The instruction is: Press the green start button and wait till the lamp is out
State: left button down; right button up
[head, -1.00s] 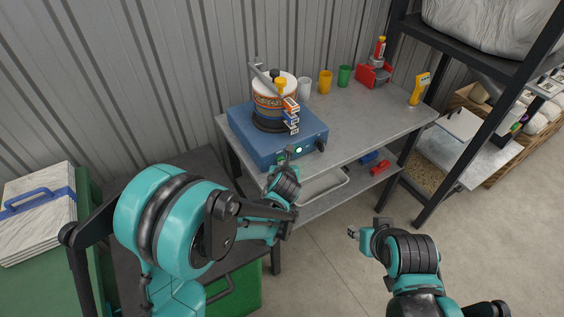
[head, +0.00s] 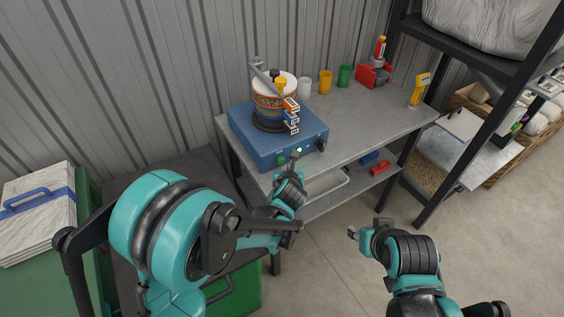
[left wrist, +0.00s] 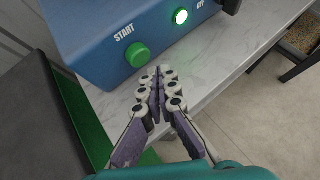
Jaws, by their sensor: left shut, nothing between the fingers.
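The blue machine (head: 262,140) stands on the grey table with a stack of ringed drums on top. Its green START button (left wrist: 138,54) is on the front face and also shows in the head view (head: 281,161). The round lamp (left wrist: 181,16) to its right is lit pale green; it shows in the head view too (head: 299,150). My left gripper (left wrist: 158,78) is shut and empty, in front of the machine, apart from the button and to its lower right.
White, orange and green cups (head: 325,82), a red holder (head: 374,73) and a yellow handheld device (head: 420,88) stand at the table's back and right. A black shelf frame (head: 460,125) rises at the right. The table's front right is clear.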

pick_arm(q)
jog(key=s, duration=0.1)
jog(key=s+d, duration=0.2)
jog(key=shift+s+d, duration=0.25)
jog(key=shift+s, duration=0.15)
dwell(0.6)
jog(key=s+a+r+n, duration=0.1)
jog(key=a+n, duration=0.1)
jog(key=s+a+r+n, duration=0.1)
jog(key=a+n, duration=0.1)
jog(key=n, duration=0.1)
jog(key=s+a+r+n+g, duration=0.1)
jog(key=a+r+n, duration=0.1)
jog(key=a+n, duration=0.1)
jog(key=s+a+r+n+g, duration=0.1)
jog(key=s+a+r+n, duration=0.1)
jog(key=s+a+n, duration=0.3)
jog(key=s+a+r+n+g, duration=0.1)
jog(key=s+a+n, duration=0.5)
jog(key=s+n, duration=0.7)
jog(key=shift+s+a+r+n+g+h, duration=0.3)
jog(key=shift+r+n+g, duration=0.15)
jog(key=shift+n, duration=4.15)
